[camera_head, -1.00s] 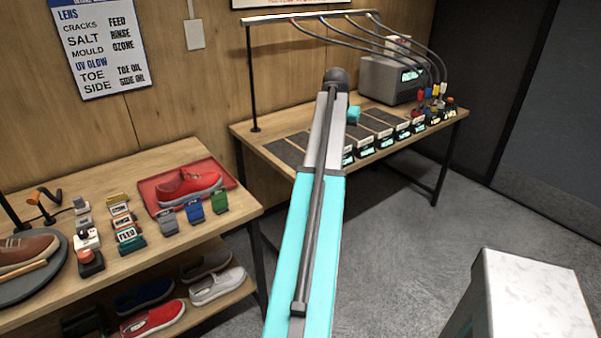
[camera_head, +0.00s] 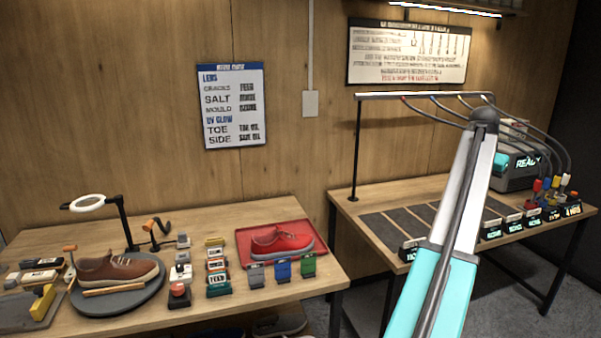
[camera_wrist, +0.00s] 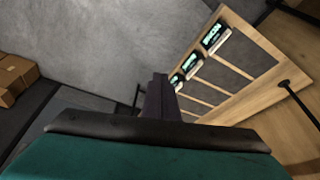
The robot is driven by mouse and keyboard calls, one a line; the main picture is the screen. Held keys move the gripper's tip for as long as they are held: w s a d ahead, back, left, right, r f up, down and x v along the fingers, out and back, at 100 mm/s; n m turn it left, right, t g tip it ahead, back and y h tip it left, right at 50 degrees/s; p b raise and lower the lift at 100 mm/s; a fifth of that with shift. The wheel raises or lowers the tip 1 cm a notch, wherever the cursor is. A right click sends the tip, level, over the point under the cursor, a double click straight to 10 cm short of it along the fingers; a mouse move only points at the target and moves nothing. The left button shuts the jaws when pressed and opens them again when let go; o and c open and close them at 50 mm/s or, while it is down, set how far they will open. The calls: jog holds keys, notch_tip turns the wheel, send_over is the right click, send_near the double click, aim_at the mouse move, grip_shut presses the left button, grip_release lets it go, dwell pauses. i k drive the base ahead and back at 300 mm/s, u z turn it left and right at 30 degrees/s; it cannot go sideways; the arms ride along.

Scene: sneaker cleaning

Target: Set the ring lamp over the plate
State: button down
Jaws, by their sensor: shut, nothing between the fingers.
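The ring lamp (camera_head: 88,203) has a white ring on a black jointed arm and post, standing at the back of the left bench. Its ring hangs at the back left, above bench height. The round grey plate (camera_head: 150,296) lies in front of the post and bears a brown shoe (camera_head: 118,269) and a wooden-handled tool. In the head view the ring appears up and left of the plate's middle. My gripper (camera_wrist: 160,90) is shut and empty in the wrist view, over the right bench side, far from the lamp. In the head view my arm hides most of it.
A red tray (camera_head: 243,250) with a red shoe, coloured blocks and several small labelled devices crowd the left bench right of the plate. The right bench (camera_head: 350,205) carries dark mats, displays and a hose rail (camera_head: 420,95).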

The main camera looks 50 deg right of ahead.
aim_at(118, 199)
jog(key=u, duration=0.5)
jog(key=i, duration=1.75)
jog(key=u, duration=4.9)
jog(key=i, duration=0.15)
jog(key=z, duration=3)
